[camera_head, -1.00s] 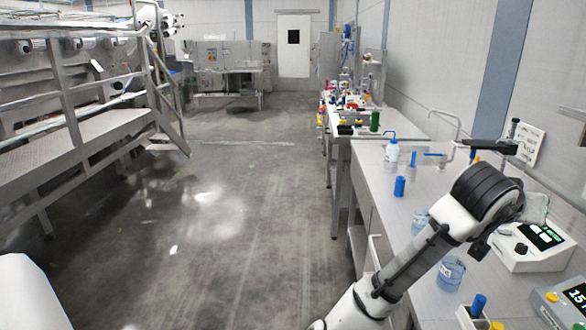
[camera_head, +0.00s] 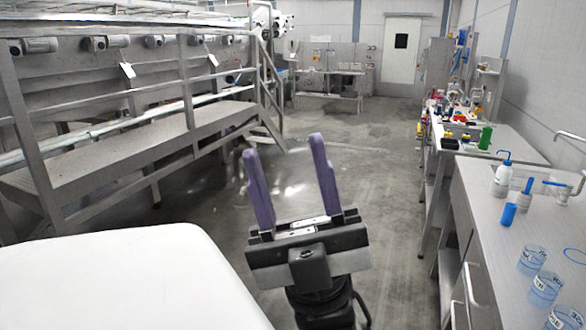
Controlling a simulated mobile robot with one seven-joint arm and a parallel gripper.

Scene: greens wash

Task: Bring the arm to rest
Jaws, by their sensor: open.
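My gripper (camera_head: 291,185) is in the middle of the camera_head view, held up in front of my body. Its two purple fingers point up and away and stand well apart, with nothing between them. The gripper's palm and the dark wrist below it show; the rest of the arm is out of view or hidden below. The gripper is over open floor, left of the bench and touching nothing.
A steel bench (camera_head: 493,222) runs along the right, with a wash bottle (camera_head: 502,178), a blue cylinder (camera_head: 508,214) and several clear beakers (camera_head: 534,260). A railed metal platform (camera_head: 130,143) stands on the left. The grey floor (camera_head: 380,200) between them is clear.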

